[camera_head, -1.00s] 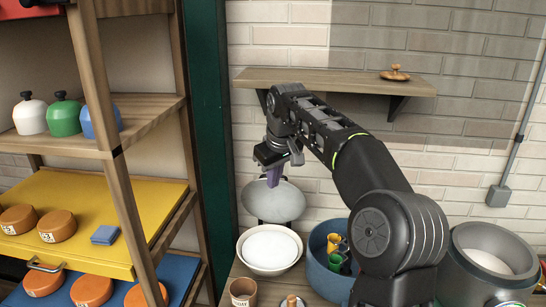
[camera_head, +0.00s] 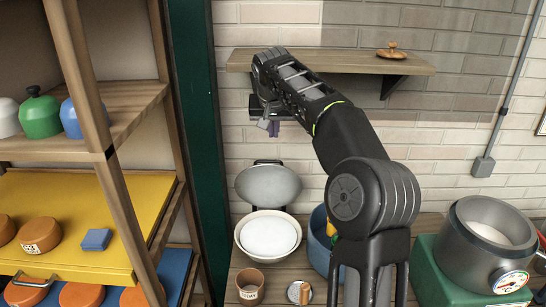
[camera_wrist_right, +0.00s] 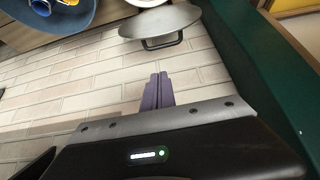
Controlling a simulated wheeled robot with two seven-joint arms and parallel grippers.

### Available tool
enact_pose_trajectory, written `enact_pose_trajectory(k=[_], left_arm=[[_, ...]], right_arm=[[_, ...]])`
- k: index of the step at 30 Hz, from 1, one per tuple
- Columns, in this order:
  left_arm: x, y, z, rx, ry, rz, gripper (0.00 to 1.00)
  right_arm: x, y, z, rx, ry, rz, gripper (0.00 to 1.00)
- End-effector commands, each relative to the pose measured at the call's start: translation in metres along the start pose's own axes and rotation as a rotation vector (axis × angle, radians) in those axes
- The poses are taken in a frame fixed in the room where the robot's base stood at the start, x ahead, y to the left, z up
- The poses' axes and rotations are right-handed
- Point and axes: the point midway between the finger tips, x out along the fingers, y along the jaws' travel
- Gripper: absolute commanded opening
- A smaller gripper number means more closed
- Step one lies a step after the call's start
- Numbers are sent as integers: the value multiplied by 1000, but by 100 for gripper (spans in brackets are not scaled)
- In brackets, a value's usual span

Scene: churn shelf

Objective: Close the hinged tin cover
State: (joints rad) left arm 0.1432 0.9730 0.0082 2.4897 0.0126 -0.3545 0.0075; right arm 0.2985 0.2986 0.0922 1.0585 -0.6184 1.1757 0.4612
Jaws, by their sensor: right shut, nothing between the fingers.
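The tin (camera_head: 240,243) is a round cream bowl-like container with a white inside, standing on the wooden counter. Its hinged grey cover (camera_head: 268,186) stands open, tilted up at the back of the tin, with a dark handle at its top. The cover also shows in the right wrist view (camera_wrist_right: 160,22), with its handle facing me. My right gripper (camera_head: 270,128) is above the cover, apart from it, near the wall and under the shelf. Its purple fingers (camera_wrist_right: 157,92) are shut and empty. My left gripper is not in view.
A wooden wall shelf (camera_head: 340,62) is close to my right arm. A blue tub (camera_head: 319,245) with cups stands right of the tin, partly behind my arm. A brown cup (camera_head: 250,284) and a small round item (camera_head: 299,292) stand in front. A rack (camera_head: 90,130) is at left.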

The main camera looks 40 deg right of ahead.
Motion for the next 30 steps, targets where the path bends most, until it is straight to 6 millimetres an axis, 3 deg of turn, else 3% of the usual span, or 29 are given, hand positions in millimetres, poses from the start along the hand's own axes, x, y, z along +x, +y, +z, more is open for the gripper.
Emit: enact_pose_trajectory(k=[8, 14, 20, 28, 30], left_arm=[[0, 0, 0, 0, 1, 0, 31], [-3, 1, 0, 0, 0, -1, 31], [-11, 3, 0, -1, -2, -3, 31], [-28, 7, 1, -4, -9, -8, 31], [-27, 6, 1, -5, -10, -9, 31]], right_arm=[[1, 0, 0, -2, -1, 0, 0], [12, 0, 0, -2, -3, 1, 0], [42, 1, 0, -2, -5, 3, 0], [98, 0, 0, -3, -6, 1, 0], [96, 0, 7, -3, 0, 0, 0]])
